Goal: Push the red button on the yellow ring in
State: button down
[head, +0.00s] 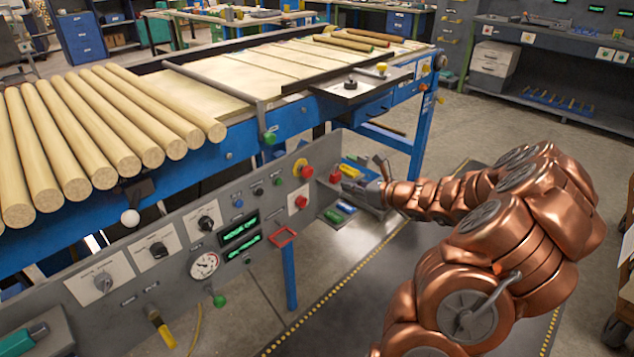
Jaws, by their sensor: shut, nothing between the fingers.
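The red button (307,172) sits on a yellow ring (298,166) near the right end of the grey control panel (180,270). It faces right, towards my arm, and is in full view. My gripper (347,185) is shut and empty, to the right of the button and a little lower in the picture. It points left towards the panel, with a visible gap between its tips and the button. The fingertips are small and partly blend with the coloured items behind them.
Another red button (301,202) on a pale plate sits just below. A red square frame (283,237) sticks out lower on the panel. A shelf with coloured items (340,212) lies by my gripper. Turned wood poles (100,130) lie at the left.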

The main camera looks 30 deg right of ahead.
aim_at(310, 172)
jog(key=shift+s+d+f+m, duration=0.1)
jog(key=shift+d+f+m, duration=0.2)
jog(key=shift+d, duration=0.2)
jog(key=x, duration=1.2)
jog(key=shift+w+a+r, duration=0.1)
jog(key=shift+w+r, duration=0.2)
jog(key=shift+w, duration=0.05)
jog(key=shift+w+a, duration=0.1)
jog(key=shift+w, duration=0.6)
jog(key=shift+w+a+p, duration=0.2)
jog(key=shift+w+p, duration=0.15)
jog(key=shift+w, duration=0.55)
